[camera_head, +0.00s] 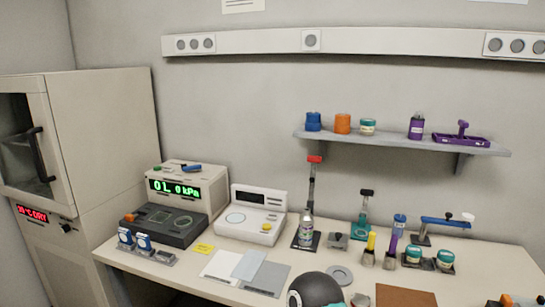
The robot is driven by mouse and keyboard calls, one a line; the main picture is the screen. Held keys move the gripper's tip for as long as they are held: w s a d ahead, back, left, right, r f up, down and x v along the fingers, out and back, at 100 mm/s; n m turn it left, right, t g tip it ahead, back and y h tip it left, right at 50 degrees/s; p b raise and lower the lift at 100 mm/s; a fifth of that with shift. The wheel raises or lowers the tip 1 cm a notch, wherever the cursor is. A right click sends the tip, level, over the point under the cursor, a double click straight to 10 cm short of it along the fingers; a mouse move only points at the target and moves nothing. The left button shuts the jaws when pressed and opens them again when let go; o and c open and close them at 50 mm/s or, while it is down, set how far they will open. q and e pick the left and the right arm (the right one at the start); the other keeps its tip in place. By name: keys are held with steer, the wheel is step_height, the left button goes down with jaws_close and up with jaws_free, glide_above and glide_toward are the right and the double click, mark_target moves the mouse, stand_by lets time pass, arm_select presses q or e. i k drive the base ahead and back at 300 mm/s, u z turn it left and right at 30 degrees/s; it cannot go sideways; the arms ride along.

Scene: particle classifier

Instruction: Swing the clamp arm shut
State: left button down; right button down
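A blue arm (446,222) sticks out sideways from a short dark stand at the right of the bench, with a white knob towards its right end. A tall dark post with a red top (314,160) stands upright on a dark base, behind a small bottle (306,229). A teal stand with a black top (363,205) is between them. I cannot tell for sure which of these carries the clamp arm, or whether it is shut. Neither of my grippers is in view.
The white bench (205,285) holds a pressure display box (187,187), a white instrument (252,215), a dark tray unit (163,225) and several small jars. A shelf (400,142) with containers is above. A cabinet (105,150) stands left. A dark rounded shape covers the bottom middle.

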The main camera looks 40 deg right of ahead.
mark_target(315, 159)
steer(key=z, duration=0.95)
steer(key=i, duration=0.15)
steer(key=u, duration=2.1)
steer(key=k, duration=2.55)
steer(key=z, duration=0.95)
steer(key=i, duration=0.9)
steer(key=z, duration=0.05)
